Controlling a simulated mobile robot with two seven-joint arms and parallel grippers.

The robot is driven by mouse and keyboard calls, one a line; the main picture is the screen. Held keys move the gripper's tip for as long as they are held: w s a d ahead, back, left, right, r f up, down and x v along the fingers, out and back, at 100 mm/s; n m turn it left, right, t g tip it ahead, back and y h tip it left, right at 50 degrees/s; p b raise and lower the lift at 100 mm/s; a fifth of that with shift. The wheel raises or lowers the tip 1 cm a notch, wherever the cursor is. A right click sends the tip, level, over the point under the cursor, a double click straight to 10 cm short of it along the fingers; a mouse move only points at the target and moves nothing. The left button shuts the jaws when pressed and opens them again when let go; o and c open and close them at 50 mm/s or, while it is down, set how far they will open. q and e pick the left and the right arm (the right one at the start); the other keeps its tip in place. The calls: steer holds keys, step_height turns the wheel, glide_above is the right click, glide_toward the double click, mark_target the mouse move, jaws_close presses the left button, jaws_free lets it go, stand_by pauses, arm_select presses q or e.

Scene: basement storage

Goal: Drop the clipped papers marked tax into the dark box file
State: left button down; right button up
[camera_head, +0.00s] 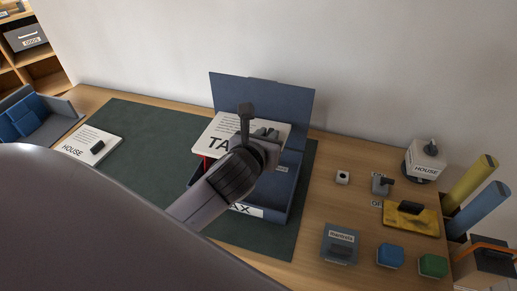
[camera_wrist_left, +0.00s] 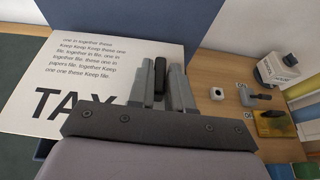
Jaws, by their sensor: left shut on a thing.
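The clipped papers marked TAX (camera_head: 218,128) are a white block with black print, held over the left part of the dark blue box file. They also show in the left wrist view (camera_wrist_left: 85,75). My left gripper (camera_head: 262,137) is shut on the black clip (camera_wrist_left: 160,75) at the papers' edge. The box file (camera_head: 290,190) stands on the dark green mat with its lid (camera_head: 262,100) raised at the back. Its front label, ending in AX (camera_head: 245,209), is partly hidden by my left arm. My right gripper is not in view.
Papers marked HOUSE (camera_head: 88,146) lie at the mat's left, near a blue-grey tray (camera_head: 45,115). On the right are a HOUSE stamp block (camera_head: 424,160), a yellow pad (camera_head: 412,219), small blue and green boxes, and rolled tubes (camera_head: 470,185). Bare wood shows right of the file.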

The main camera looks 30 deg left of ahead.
arm_select(q)
step_height(320, 180, down, 4)
steer(key=shift+f+b, duration=0.15)
steer(key=shift+b, duration=0.25)
steer(key=shift+f+b, duration=0.6)
steer(key=shift+b, duration=0.15)
steer(key=c, duration=1)
jaws_free()
steer(key=shift+c, duration=0.2)
steer(key=shift+o, duration=0.4)
steer(key=shift+s, duration=0.1)
steer(key=v, duration=0.7)
